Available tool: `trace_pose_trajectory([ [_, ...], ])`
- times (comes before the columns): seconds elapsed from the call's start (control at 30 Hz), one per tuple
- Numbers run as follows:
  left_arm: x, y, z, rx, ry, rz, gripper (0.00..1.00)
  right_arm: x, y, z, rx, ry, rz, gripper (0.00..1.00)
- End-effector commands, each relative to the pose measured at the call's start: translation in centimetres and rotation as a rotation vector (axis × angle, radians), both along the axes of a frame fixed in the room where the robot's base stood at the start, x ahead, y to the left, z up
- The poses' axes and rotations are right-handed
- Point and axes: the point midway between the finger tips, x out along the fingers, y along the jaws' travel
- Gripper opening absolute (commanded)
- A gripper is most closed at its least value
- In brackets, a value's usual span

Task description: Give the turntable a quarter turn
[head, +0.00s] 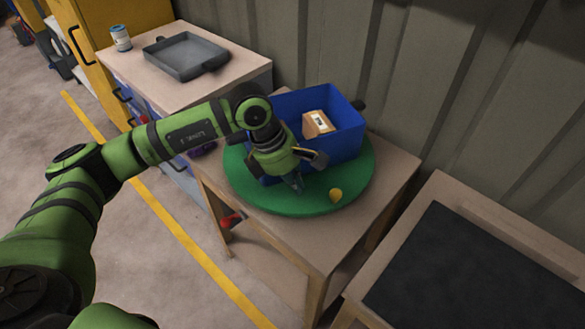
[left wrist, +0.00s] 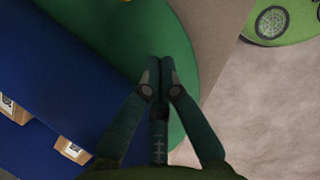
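The turntable is a round green disc (head: 300,205) on a wooden table in the head view. It carries a blue bin (head: 345,147) and, near its front right edge, a small yellow knob (head: 335,195). In the left wrist view the green disc (left wrist: 178,40) lies beyond my fingers, with the blue bin (left wrist: 60,75) to the left. My left gripper (head: 297,186) points down over the front of the disc, left of the knob and apart from it. Its fingertips (left wrist: 160,64) are together with nothing seen between them. Whether they touch the disc is unclear. My right gripper is out of view.
A cardboard box (head: 317,124) sits in the bin. The wooden table (head: 395,190) has bare top around the disc. A bench with a grey tray (head: 186,56) and a can (head: 121,38) stands at back left. A dark-topped table (head: 480,275) is at right. A ribbed wall rises behind.

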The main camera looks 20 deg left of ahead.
Motion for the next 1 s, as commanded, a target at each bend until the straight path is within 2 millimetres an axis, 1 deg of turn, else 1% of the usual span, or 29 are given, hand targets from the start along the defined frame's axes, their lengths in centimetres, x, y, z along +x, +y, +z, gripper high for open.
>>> trace_pose_trajectory([
  [0.03, 0.1, -0.5, -1.0, -0.001, 0.004, 0.0, 0.0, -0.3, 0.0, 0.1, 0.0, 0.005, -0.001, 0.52],
  [0.2, 0.4, -1.6, -4.3, -0.002, 0.003, -0.002, 0.0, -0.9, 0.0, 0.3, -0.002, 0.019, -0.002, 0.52],
  [0.23, 0.8, -2.3, -3.9, -0.005, -0.002, -0.004, 0.0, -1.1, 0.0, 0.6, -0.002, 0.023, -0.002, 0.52],
  [0.3, 1.1, -3.4, -3.9, -0.004, -0.001, -0.003, 0.0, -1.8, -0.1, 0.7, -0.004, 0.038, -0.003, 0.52],
  [0.4, 1.5, -4.4, -4.0, -0.003, -0.001, -0.003, 0.0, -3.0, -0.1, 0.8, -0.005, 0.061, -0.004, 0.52],
  [0.5, 1.7, -5.0, -4.1, -0.002, -0.001, -0.002, 0.0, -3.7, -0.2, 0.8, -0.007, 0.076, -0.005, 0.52],
  [0.9, 1.9, -5.3, -4.2, -0.003, -0.002, 0.0, 0.0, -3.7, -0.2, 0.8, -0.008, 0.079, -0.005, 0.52],
  [1.0, 2.2, -5.8, -4.3, -0.003, -0.003, 0.027, 0.0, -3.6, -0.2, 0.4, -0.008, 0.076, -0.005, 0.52],
])
